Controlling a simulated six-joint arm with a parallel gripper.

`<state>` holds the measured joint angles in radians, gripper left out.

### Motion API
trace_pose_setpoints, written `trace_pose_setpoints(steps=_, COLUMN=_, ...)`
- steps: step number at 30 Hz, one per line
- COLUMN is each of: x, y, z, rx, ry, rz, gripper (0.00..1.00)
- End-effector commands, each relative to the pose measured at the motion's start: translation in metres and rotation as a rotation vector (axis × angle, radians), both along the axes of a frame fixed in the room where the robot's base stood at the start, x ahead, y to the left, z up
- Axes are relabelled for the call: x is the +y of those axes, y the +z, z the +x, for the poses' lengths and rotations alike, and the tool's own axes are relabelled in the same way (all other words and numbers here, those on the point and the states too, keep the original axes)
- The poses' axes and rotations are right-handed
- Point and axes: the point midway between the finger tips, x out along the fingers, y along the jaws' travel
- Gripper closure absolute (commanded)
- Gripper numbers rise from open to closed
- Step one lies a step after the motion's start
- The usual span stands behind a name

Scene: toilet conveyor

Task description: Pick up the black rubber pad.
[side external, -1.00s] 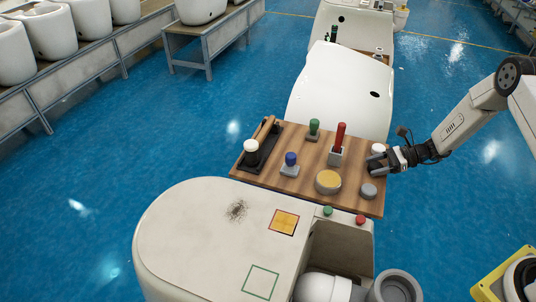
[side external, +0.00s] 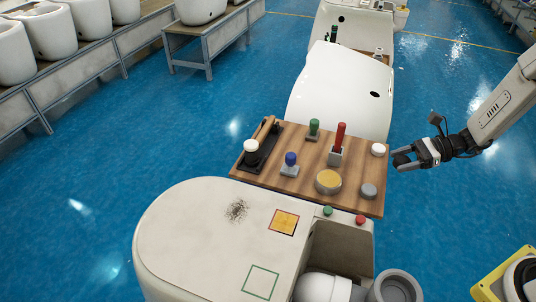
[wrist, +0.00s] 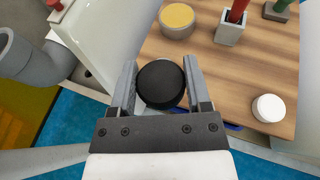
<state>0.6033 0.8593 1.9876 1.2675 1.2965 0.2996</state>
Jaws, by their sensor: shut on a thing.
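The black rubber pad (wrist: 161,84) is a round dark disc between my two fingers in the wrist view. My gripper (wrist: 161,88) is shut on it, one finger on each side. In the side view my gripper (side external: 402,160) is just off the right edge of the wooden board, with the dark pad (side external: 401,159) at its tips. The pad is clear of the board there.
The wooden board (side external: 312,185) carries a white disc (side external: 378,150), a grey disc (side external: 368,190), a yellow-topped disc (side external: 328,181), a red-handled tool (side external: 340,140), green and blue stamps, and a black tray. A white toilet body (side external: 190,235) stands in front. Blue floor lies right.

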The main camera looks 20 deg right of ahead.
Motion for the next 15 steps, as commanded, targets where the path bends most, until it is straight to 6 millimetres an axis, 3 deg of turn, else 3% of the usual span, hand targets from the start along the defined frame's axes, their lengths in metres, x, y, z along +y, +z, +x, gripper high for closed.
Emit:
trace_pose_setpoints(steps=6, x=0.004, y=0.015, z=-0.031, rx=0.000, ry=-0.002, rz=0.000, gripper=0.94)
trace_pose_setpoints(steps=15, x=0.007, y=0.025, z=-0.056, rx=0.001, ry=0.000, rz=0.000, gripper=0.94)
